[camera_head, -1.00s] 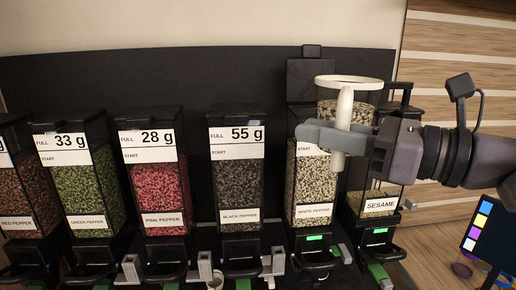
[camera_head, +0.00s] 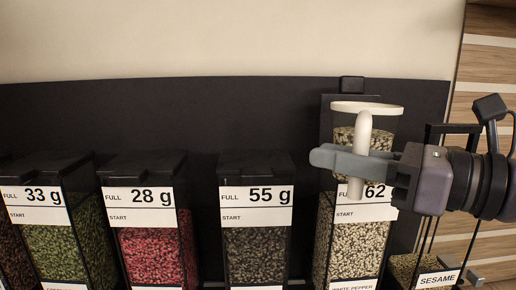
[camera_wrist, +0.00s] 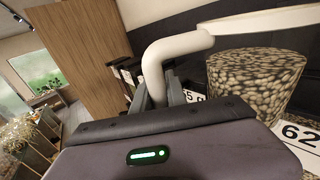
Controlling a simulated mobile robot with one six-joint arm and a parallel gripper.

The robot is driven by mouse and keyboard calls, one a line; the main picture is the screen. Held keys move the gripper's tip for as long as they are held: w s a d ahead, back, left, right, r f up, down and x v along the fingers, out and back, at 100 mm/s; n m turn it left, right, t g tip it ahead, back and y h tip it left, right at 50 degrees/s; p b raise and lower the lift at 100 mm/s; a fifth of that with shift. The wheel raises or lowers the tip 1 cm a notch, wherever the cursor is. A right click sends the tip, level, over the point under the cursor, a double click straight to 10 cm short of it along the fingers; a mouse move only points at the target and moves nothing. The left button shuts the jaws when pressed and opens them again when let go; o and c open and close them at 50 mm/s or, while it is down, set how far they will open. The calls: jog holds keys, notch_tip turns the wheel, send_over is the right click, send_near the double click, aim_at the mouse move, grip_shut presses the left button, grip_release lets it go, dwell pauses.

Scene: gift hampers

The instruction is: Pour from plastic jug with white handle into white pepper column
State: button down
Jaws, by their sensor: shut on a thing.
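The plastic jug with white handle (camera_head: 382,140) is clear with a white rim and holds pale speckled grains. It looks upright, in front of the upper part of the white pepper column (camera_head: 352,250), whose label reads 62. My gripper (camera_head: 350,160) is shut on the jug's white handle (camera_head: 361,140). In the wrist view the handle (camera_wrist: 170,62) and the grain-filled jug (camera_wrist: 255,85) are close up. A black panel stands raised behind the jug. The column's top opening is hidden behind the jug and gripper.
The black pepper column (camera_head: 255,250), pink pepper column (camera_head: 145,255) and green pepper column (camera_head: 80,245) stand to the left with closed tops. The sesame column (camera_head: 435,280) is at the right, below my arm. A dark panel and a plain wall are behind.

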aim_at(343, 108)
jog(key=r+m+p, duration=0.1)
jog(key=p, duration=0.1)
jog(key=w+r+m+p, duration=0.1)
jog(key=r+p, duration=0.1)
jog(key=p, duration=0.1)
jog(key=w+d+r+m+p, duration=0.1)
jog(key=p, duration=0.2)
jog(key=shift+r+h, duration=0.3)
jog(key=shift+r, duration=0.1)
jog(key=shift+w+f, duration=0.1)
jog(key=shift+f, duration=0.15)
jog(key=shift+w+d+r+m+g, duration=0.35)
jog(key=shift+w+r+m, duration=0.2)
jog(key=shift+r+m, duration=0.2)
jog(key=shift+w+d+r+m, duration=0.15)
jog(key=shift+w+r+m, duration=0.15)
jog(key=shift+r+m, duration=0.3)
